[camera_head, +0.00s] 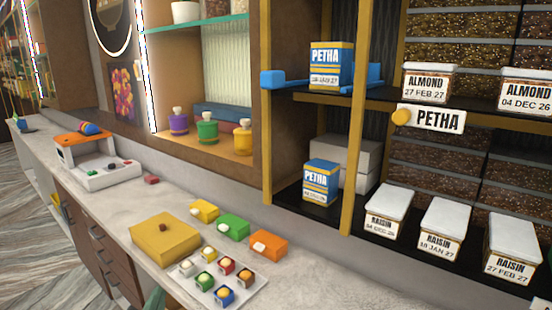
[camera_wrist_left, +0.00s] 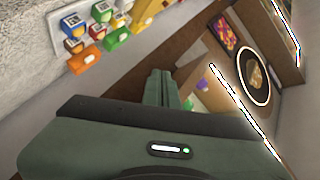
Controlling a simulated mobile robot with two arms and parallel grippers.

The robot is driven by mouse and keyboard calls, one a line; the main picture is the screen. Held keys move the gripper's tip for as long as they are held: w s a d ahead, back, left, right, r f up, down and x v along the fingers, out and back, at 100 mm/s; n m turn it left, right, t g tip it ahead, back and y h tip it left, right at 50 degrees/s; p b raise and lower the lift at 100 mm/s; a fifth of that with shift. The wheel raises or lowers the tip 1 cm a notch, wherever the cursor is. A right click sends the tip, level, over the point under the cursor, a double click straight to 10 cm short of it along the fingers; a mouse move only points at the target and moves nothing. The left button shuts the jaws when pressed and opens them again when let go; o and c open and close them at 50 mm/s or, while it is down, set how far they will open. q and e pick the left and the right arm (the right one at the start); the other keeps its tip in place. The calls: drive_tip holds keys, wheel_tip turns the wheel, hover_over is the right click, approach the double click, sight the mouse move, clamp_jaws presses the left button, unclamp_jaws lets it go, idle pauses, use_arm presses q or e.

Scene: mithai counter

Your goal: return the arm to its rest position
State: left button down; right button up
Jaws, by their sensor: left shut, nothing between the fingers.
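My left gripper (camera_wrist_left: 160,88) shows in the left wrist view with its green fingers together and nothing between them. Its green palm fills the lower part of that view. In the head view only a small green bit of my left arm shows at the bottom edge, in front of the counter (camera_head: 135,215). My right gripper is in neither view.
A yellow box (camera_head: 166,240), a white tray (camera_head: 215,297) of small coloured pieces, and green (camera_head: 233,227) and orange (camera_head: 269,244) boxes stand on the counter. Shelves at right hold PETHA (camera_head: 331,65), ALMOND (camera_head: 430,82) and RAISIN (camera_head: 388,211) boxes.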

use_arm(q)
drive_tip(key=s+f+n+g+h, duration=0.1)
drive_tip(key=s+f+n+g, duration=0.45)
drive_tip(key=s+f, duration=0.75)
drive_tip(key=s+d+f+g+h, duration=0.25)
drive_tip(key=s+f+g, duration=0.45)
drive_tip(key=s+f, duration=0.45)
drive_tip(key=s+f+g+b, duration=0.1)
drive_tip(key=s+f+b, duration=0.2)
drive_tip(key=f, duration=2.5)
drive_tip(key=s+a+f+g+b, duration=0.1)
drive_tip(key=s+a+f, duration=0.1)
drive_tip(key=s+f, duration=1.4)
drive_tip(key=shift+s+f, duration=0.25)
drive_tip(key=shift+f, duration=0.25)
